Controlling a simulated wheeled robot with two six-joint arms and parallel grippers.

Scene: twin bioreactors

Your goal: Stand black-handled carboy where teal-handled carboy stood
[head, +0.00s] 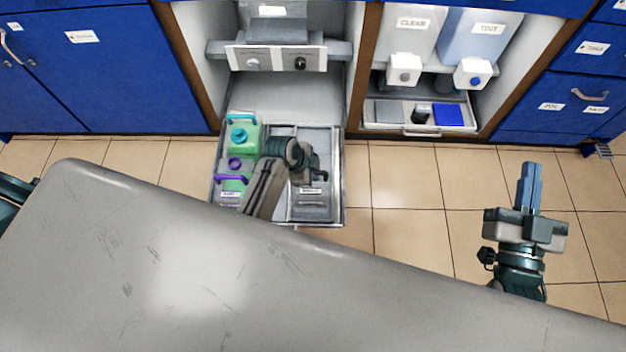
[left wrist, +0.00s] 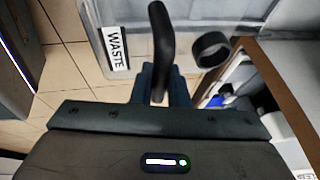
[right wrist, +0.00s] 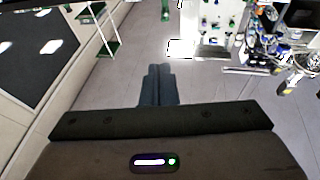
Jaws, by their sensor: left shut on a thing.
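The teal-handled carboy (head: 246,137), green with a teal cap, stands at the back left of a pulled-out drawer (head: 341,200). A carboy with a purple handle (head: 230,181) and purple cap stands in front of it. My left gripper (head: 300,158) is over the drawer's right half, shut on the black handle (left wrist: 162,45) of the black-handled carboy. Its black cap (left wrist: 211,49) shows beside the handle; the arm and gripper hide most of its body. A WASTE label (left wrist: 115,48) shows beside it. My right gripper (head: 530,183) is shut and empty, out over the floor at right.
A grey tabletop (head: 190,270) fills the foreground. Above the drawer is a unit with two knobs (head: 276,58). To the right, containers labelled CLEAR (head: 412,35) and TINT (head: 483,40) stand above a tray with a blue panel (head: 449,115). Tiled floor is free right of the drawer.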

